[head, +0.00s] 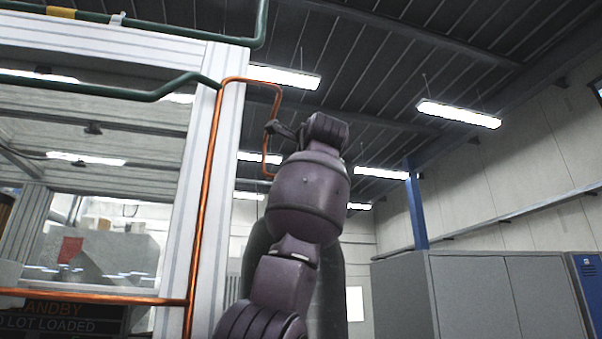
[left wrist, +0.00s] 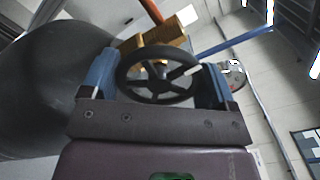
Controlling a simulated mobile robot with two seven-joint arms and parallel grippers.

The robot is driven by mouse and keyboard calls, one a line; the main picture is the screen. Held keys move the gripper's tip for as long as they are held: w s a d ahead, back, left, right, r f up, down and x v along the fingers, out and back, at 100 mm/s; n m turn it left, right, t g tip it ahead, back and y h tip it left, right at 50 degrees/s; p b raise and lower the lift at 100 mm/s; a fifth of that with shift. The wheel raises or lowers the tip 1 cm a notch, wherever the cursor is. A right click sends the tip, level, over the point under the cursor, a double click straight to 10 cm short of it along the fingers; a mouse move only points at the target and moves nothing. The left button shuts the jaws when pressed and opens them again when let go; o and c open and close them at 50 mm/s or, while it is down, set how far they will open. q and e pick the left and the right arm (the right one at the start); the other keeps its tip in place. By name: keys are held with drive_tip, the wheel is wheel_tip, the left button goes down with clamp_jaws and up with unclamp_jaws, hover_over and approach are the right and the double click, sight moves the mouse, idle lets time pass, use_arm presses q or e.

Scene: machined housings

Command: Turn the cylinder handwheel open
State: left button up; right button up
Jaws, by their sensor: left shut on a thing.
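The black handwheel (left wrist: 128,78) is a spoked ring in the left wrist view, on a brass valve (left wrist: 155,42). My left gripper (left wrist: 158,80) has its two blue fingers on opposite sides of the rim and is shut on the wheel. A white mark lies along one spoke. The large dark grey cylinder (left wrist: 45,95) fills the left of that view. In the head view, the dark cylinder (head: 333,285) shows partly behind my purple left arm, which hides the handwheel. My right gripper is in neither view.
A copper pipe (head: 204,190) runs up the white cabinet frame (head: 190,150) and loops toward the valve area. A round gauge (left wrist: 235,73) sits right of the gripper. Grey lockers (head: 470,295) and a blue post (head: 416,210) stand at the right.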

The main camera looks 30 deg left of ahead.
use_arm(q)
drive_tip(key=n, duration=0.8)
drive_tip(key=shift+f+b, duration=0.1)
drive_tip(key=shift+b, duration=0.25)
drive_tip(key=n, duration=0.4)
drive_tip(key=shift+n, duration=0.3)
drive_tip(key=n, duration=0.3)
drive_tip(key=shift+f+n, duration=0.1)
drive_tip(key=shift+n, duration=0.2)
drive_tip(key=n, duration=0.4)
drive_tip(key=shift+w+n+p, duration=0.1)
drive_tip(key=shift+n+p, duration=0.2)
drive_tip(key=shift+p, duration=0.1)
drive_tip(key=n, duration=0.3)
drive_tip(key=shift+f+n, duration=0.1)
drive_tip(key=shift+n, duration=0.2)
drive_tip(key=n, duration=0.3)
drive_tip(key=shift+d+n, duration=0.1)
drive_tip(key=shift+n, duration=2.1)
